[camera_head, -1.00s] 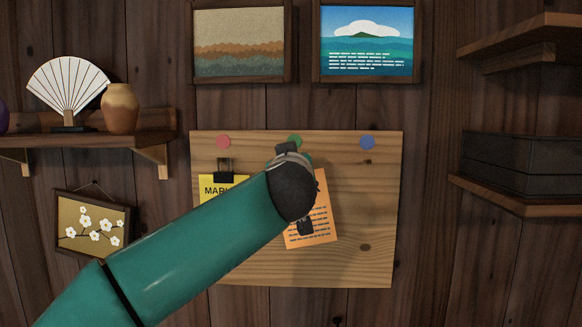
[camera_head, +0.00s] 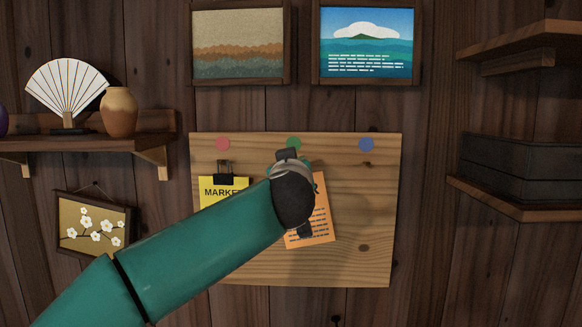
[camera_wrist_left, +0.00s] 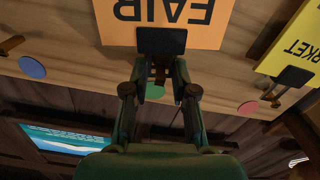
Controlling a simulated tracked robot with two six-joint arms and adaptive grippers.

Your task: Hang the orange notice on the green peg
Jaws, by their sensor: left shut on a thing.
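The orange notice (camera_head: 318,228), with a black clip (camera_wrist_left: 162,41) at its top edge, is in front of the wooden board, slightly tilted in the head view. The notice (camera_wrist_left: 165,22) appears upside down in the left wrist view, reading "FAIR". My left gripper (camera_wrist_left: 160,72) is shut on the clip. In the head view my own wrist hides the fingers, the clip and the notice's upper left. The green disc (camera_head: 293,143) on the board shows just above my wrist. It also shows between my fingers in the wrist view (camera_wrist_left: 155,92). The green peg itself is hidden.
The wooden board (camera_head: 365,260) also bears a red disc (camera_head: 223,144) and a blue disc (camera_head: 366,145). A yellow "MARKET" notice (camera_head: 222,192) hangs by its clip below the red disc, left of my wrist. Shelves stand at both sides; framed pictures hang above.

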